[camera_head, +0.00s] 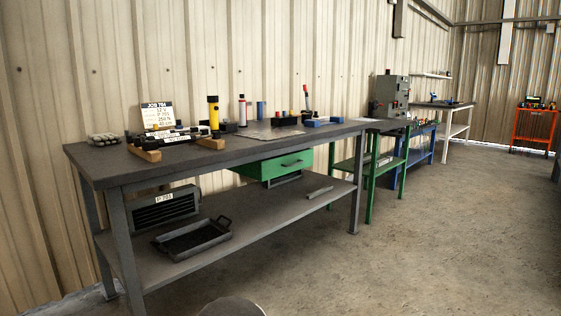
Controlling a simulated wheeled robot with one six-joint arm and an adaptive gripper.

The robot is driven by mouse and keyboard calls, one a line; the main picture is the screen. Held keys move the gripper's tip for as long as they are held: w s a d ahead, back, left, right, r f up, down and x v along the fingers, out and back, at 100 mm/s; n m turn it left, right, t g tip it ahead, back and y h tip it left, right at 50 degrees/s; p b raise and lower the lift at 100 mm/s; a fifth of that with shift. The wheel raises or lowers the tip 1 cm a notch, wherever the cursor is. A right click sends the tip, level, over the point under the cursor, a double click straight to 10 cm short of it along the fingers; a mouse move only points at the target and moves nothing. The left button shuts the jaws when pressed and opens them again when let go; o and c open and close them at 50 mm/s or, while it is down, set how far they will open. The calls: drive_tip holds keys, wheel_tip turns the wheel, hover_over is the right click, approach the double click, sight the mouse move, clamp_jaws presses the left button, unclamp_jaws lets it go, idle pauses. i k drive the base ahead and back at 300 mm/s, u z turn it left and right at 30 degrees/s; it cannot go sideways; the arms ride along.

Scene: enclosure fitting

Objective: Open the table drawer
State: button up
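The table (85,162) is a long dark workbench with grey legs on the left of the head view. Its green drawer (272,169) hangs under the top, right of the middle. A dark handle (292,163) runs across the drawer front. The drawer looks shut or nearly so; the angle does not let me tell exactly. My gripper is not in view.
A lower shelf (285,205) holds a black tray (193,239) and a dark vented box (165,208). Tools and a job card (158,115) stand on the top. A green stand (369,190) is close at the right. The concrete floor (420,255) in front is clear.

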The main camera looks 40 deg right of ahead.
sight(271, 167)
drive_tip(key=z, duration=0.45)
drive_tip(key=i, duration=1.1)
drive_tip(key=z, duration=1.3)
drive_tip(key=i, duration=0.5)
drive_tip(key=z, duration=0.45)
